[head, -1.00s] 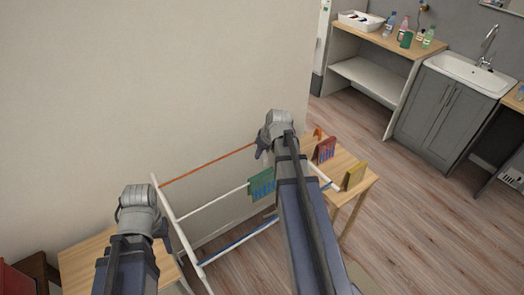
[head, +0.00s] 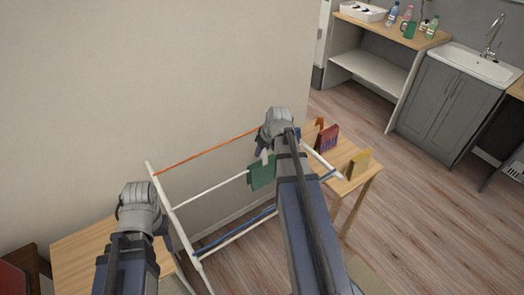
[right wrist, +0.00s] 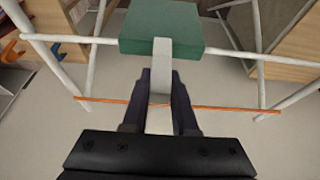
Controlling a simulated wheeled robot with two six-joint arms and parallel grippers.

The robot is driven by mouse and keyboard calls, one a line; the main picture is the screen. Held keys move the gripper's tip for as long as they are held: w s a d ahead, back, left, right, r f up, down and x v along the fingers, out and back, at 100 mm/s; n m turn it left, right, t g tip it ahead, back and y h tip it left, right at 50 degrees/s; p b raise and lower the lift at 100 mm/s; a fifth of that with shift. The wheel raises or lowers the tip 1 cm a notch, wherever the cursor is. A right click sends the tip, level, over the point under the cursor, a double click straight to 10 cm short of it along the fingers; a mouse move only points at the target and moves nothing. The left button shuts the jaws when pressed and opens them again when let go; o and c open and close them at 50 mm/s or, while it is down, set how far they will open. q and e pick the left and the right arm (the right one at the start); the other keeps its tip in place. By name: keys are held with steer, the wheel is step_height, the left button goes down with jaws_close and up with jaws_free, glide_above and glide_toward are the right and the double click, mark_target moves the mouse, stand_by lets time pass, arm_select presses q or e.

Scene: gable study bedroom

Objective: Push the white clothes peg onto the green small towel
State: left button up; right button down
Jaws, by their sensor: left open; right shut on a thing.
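The white clothes peg (right wrist: 160,88) is between the fingers of my right gripper (right wrist: 160,108), which is shut on it. The peg's far end overlaps the lower edge of the green small towel (right wrist: 163,22) in the right wrist view; I cannot tell whether its jaws straddle the cloth. In the head view the towel (head: 262,174) hangs over a white rail of the drying rack, and the peg (head: 264,156) shows at its upper edge, beside my right gripper (head: 262,147). My left gripper (head: 164,229) is open and empty, left of the towel.
The white drying rack (head: 165,205) has an orange line (head: 205,152) near the wall. A wooden table (head: 352,166) behind it bears red (head: 326,138) and yellow (head: 358,165) upright items. Another wooden table (head: 85,250) stands at left. Floor at right is clear.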

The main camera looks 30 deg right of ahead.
steer(key=shift+f+b, duration=1.25)
steer(key=shift+f, duration=0.3)
steer(key=shift+s, duration=0.1)
